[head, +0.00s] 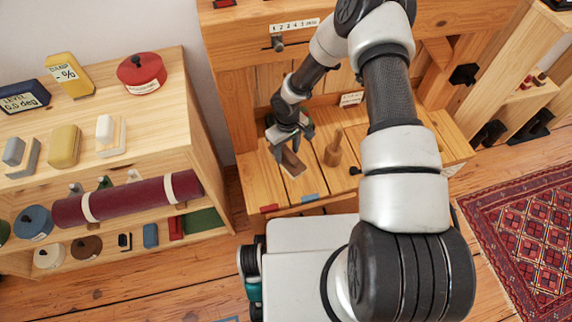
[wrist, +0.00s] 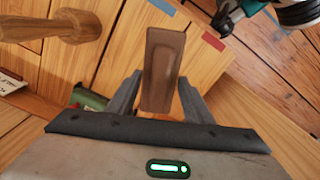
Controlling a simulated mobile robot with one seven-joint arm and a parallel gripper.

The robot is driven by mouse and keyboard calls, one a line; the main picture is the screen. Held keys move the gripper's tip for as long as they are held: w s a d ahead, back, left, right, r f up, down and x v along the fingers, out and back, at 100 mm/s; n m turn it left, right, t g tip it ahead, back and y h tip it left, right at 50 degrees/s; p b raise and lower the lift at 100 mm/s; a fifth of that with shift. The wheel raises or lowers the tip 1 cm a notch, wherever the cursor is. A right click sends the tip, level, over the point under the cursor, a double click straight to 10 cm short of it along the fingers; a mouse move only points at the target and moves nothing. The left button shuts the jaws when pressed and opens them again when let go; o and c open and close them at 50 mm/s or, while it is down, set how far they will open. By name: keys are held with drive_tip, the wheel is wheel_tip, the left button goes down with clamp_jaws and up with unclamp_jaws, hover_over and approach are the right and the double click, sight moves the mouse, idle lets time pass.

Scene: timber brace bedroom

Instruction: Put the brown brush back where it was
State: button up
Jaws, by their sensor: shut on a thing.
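The brown brush (head: 293,163) is a flat, elongated brown piece. My gripper (head: 285,142) is shut on it above the wooden bench (head: 316,183). In the wrist view the brush (wrist: 162,65) sticks out from between the two grey fingers of my gripper (wrist: 157,98). I cannot tell whether its lower end touches the bench. The bench top is split into sections by dark seams, with a red mark (head: 269,208) and a blue mark (head: 310,197) on its front edge.
A wooden peg with a round base (head: 333,152) stands just right of the brush. A green item (wrist: 90,99) lies near my gripper. A shelf (head: 165,80) with several items stands at the left. A red patterned rug (head: 525,225) lies on the floor at the right.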

wheel_tip(320, 180, down, 10)
drive_tip(key=shift+s+r+b, duration=0.1)
drive_tip(key=shift+s+b, duration=0.05)
drive_tip(key=shift+b, duration=1)
drive_tip(key=shift+c, duration=0.5)
drive_tip(key=o, duration=1)
drive_tip(key=shift+r, duration=0.15)
